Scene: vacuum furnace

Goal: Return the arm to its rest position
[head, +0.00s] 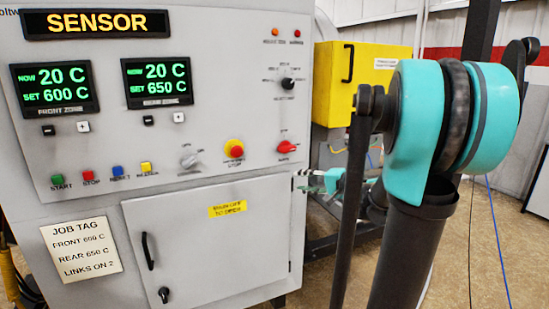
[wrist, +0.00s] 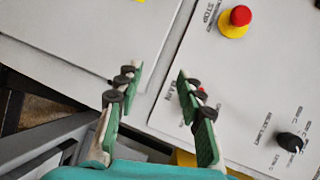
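My arm stands at the right of the head view, with a large turquoise joint and dark links. My gripper (head: 308,181) is small there, beside the right edge of the grey furnace cabinet (head: 75,200), below the red main switch (head: 287,147). In the wrist view, my gripper (wrist: 158,76) has its two green-padded fingers spread apart with nothing held between them. The panel lies behind them. The red main switch (wrist: 202,94) is mostly hidden by the right finger. I cannot tell whether the fingers touch the panel.
The emergency stop (head: 234,149) and selector knob (head: 287,84) stick out of the panel. The lower door (head: 200,260) with its black handle is closed. A yellow box (head: 365,80) stands behind. Displays (head: 54,85) read 20 C, set 600 and 650. Floor shows at right.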

